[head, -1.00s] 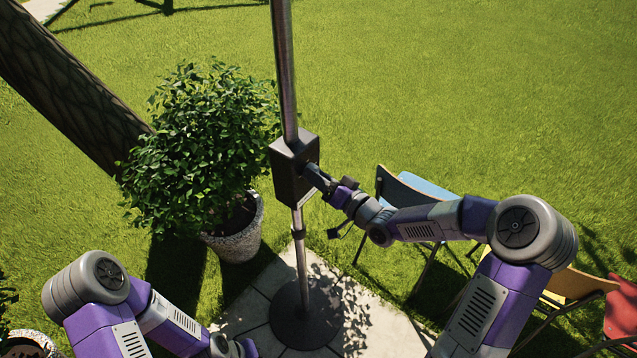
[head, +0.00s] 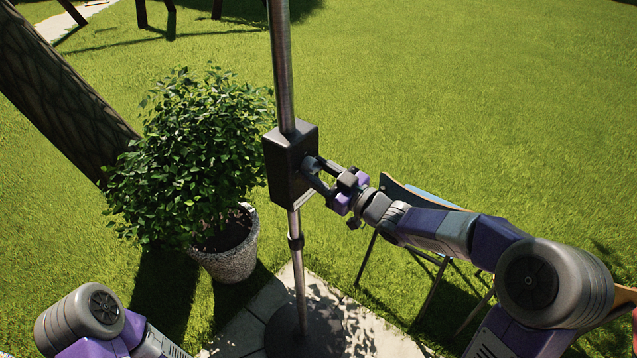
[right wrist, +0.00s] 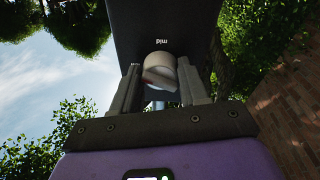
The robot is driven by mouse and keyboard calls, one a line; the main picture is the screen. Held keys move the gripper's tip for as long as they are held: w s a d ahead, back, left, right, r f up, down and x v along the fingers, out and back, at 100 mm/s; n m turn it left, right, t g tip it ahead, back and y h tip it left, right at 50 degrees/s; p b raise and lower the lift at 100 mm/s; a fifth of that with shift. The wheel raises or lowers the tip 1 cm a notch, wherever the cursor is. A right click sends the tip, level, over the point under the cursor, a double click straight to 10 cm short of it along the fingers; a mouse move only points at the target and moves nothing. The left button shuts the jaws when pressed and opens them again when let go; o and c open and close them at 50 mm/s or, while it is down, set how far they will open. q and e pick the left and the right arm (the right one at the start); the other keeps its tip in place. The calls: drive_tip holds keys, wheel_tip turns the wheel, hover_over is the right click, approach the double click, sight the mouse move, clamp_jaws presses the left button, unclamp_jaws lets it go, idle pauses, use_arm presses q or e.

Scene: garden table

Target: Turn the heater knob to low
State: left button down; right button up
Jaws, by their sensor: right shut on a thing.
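The heater is a dark box (head: 283,172) on an upright metal pole. In the right wrist view the pale round knob (right wrist: 160,66) sits on the box's dark face (right wrist: 190,22), with a red mark on its front. The word "mid" reads upside down just above the knob; no other setting label is readable. My right gripper (head: 314,172) is at the right side of the box. In the right wrist view its fingers (right wrist: 162,88) flank the knob and are shut on it. The knob is mostly hidden by the gripper in the head view. My left gripper is out of view; only its arm shows at lower left.
A potted bush (head: 190,160) stands close left of the heater, beside a tree trunk (head: 60,95). Folding chairs (head: 430,255) stand beneath my right arm. The heater's round base (head: 300,335) rests on paving. Open lawn lies behind.

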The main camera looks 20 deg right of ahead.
drive_tip(key=shift+d+n+y+b, duration=0.1)
drive_tip(key=shift+n+y+b, duration=0.2)
drive_tip(key=shift+n+b, duration=1.55)
drive_tip(key=shift+n+p, duration=0.3)
drive_tip(key=shift+n, duration=0.15)
drive_tip(key=o, duration=1)
drive_tip(key=shift+o, duration=0.2)
drive_tip(key=r+p+v, duration=0.1)
drive_tip(key=v, duration=0.6)
drive_tip(key=shift+s+d+f, duration=0.2)
drive_tip(key=shift+f, duration=0.25)
